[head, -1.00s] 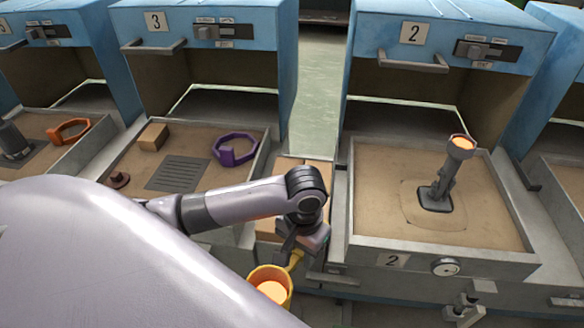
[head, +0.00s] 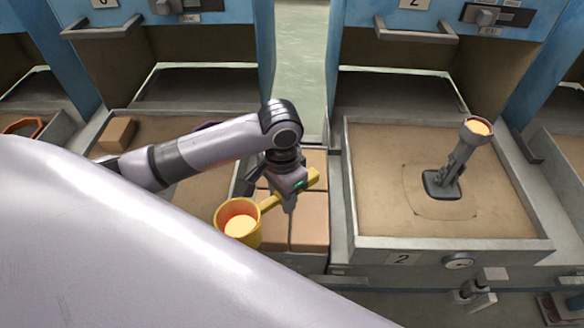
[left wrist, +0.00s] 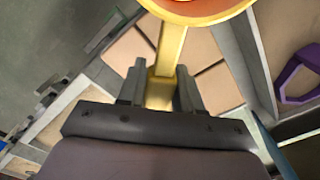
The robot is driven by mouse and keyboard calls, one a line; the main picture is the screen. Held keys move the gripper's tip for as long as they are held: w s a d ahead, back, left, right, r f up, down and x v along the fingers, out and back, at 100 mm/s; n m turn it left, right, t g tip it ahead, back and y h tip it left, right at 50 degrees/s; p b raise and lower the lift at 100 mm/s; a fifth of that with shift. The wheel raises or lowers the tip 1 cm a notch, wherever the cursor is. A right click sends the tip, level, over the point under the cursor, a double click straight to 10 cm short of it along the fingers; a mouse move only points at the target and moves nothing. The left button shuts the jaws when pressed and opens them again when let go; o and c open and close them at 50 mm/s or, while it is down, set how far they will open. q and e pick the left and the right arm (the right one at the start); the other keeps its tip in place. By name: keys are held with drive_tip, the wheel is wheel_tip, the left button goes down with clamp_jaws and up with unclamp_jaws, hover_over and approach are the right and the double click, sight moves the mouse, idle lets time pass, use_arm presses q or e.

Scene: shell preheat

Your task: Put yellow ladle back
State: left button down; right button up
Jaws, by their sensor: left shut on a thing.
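The yellow ladle (head: 237,224) has a round cup with a glowing orange inside and a straight handle. My left gripper (head: 290,186) is shut on the ladle's handle and holds it over the square tan tiles (head: 308,234) between the two sand trays. The cup is to the left of the gripper, opening up. In the left wrist view the ladle's handle (left wrist: 170,62) runs up from between the fingers of the left gripper (left wrist: 163,88) to the cup at the top edge. How high the ladle is above the tiles is hard to tell. My right gripper is not in view.
Station 2's sand tray (head: 455,243) on the right holds a grey stand with a glowing orange top (head: 462,160). The tray on the left holds a tan block (head: 117,134) and a purple ring (left wrist: 297,75), mostly hidden by my arm in the head view. Blue cabinets stand behind.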

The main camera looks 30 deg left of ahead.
use_arm(q)
drive_tip(key=w+a+r+m+b, duration=0.1)
drive_tip(key=w+r+m+b, duration=0.2)
drive_tip(key=r+m, duration=0.7)
drive_tip(key=w+a+r+m+b, duration=0.1)
drive_tip(key=w+r+m+b, duration=0.3)
drive_tip(key=m, duration=1.2)
drive_tip(key=shift+t, duration=0.3)
drive_tip(key=shift+s+d+f+b, duration=0.1)
drive_tip(key=shift+f+b, duration=0.15)
drive_tip(key=shift+f, duration=2.95)
drive_tip(key=shift+s+d+f+b, duration=0.1)
drive_tip(key=shift+f+b, duration=0.15)
drive_tip(key=shift+f, duration=2.95)
drive_tip(key=shift+s+d+f+b, duration=0.1)
drive_tip(key=shift+f+b, duration=0.15)
drive_tip(key=shift+f, duration=3.05)
drive_tip(key=c, duration=0.8)
unclamp_jaws()
drive_tip(key=shift+o, duration=0.2)
wheel_tip(320, 180, up, 12)
drive_tip(key=p, duration=0.1)
drive_tip(key=shift+s, duration=0.15)
